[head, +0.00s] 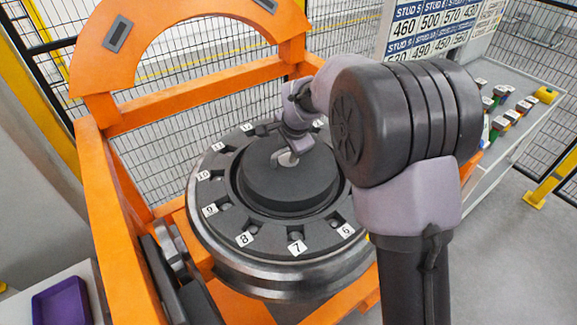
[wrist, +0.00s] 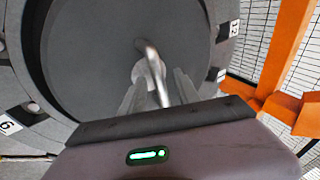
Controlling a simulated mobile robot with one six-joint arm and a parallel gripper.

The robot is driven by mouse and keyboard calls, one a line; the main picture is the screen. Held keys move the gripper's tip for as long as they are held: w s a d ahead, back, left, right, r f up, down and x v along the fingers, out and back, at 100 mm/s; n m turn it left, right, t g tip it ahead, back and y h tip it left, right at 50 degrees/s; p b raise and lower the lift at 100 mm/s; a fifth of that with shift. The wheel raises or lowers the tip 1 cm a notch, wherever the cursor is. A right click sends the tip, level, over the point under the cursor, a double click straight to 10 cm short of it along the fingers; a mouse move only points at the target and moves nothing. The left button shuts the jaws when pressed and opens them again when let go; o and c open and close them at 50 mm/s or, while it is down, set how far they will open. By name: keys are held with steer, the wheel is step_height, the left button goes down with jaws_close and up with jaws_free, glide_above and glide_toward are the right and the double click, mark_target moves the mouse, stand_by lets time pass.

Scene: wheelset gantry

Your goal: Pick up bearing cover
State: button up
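The bearing cover (head: 300,193) is a dark grey disc in the centre of the numbered wheel hub. In the wrist view the bearing cover (wrist: 95,50) fills much of the upper picture. A bent metal handle (wrist: 152,62) rises from its middle. My gripper (head: 286,155) is over the cover at this handle. In the wrist view my gripper (wrist: 160,82) has its two fingers apart, with the handle between them. A gap shows beside the handle, so the fingers look open. Finger contact with the handle cannot be told.
The wheel ring (head: 268,237) carries number tags around the cover. An orange gantry frame (head: 112,210) surrounds it. A side table (head: 520,125) with small coloured items stands at right. A purple tray (head: 62,303) lies at lower left. Wire fencing stands behind.

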steer(key=shift+s+r, duration=0.1)
jaws_close()
stand_by(1.2)
